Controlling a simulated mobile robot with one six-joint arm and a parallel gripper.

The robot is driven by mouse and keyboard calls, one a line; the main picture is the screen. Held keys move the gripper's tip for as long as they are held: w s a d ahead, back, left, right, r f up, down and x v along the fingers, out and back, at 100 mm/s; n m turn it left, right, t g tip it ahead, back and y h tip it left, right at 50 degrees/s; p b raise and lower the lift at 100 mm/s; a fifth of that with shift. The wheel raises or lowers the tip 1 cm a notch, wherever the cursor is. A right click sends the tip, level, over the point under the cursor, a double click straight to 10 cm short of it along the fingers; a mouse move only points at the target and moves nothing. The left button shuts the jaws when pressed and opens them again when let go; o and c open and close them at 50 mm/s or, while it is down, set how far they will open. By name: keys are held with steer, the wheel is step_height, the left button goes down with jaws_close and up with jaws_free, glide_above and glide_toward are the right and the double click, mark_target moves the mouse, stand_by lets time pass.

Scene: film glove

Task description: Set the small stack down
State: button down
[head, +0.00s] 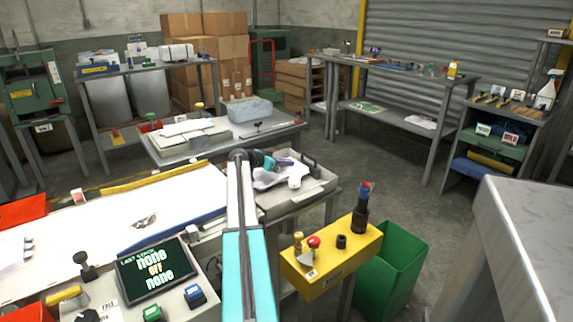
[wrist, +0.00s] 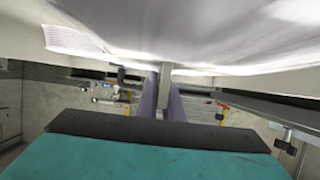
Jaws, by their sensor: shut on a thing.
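My gripper (head: 286,162) is over the grey tray (head: 318,190) right of the long white bench, in the middle of the head view. It is shut on a small stack (head: 268,180) of thin white sheets, which looks limp and uneven in outline. In the wrist view the purple fingers (wrist: 165,95) point away from me, and the white stack (wrist: 200,45) spreads across the top of the picture. Its layered edge shows at the upper left. I cannot tell whether the stack touches the tray.
A yellow stand (head: 335,265) with a red button and a green bin (head: 392,268) are at the front right. Behind is a table (head: 225,143) with a pale blue tub (head: 250,110).

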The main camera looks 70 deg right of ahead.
steer(key=shift+f, duration=0.15)
steer(key=c, duration=1.9)
jaws_free()
steer(key=shift+a+f, duration=0.1)
steer(key=shift+r+p, duration=0.65)
steer(key=v, duration=0.7)
steer(key=shift+w+a+r, duration=0.1)
steer(key=shift+r, duration=0.1)
steer(key=shift+r, duration=0.2)
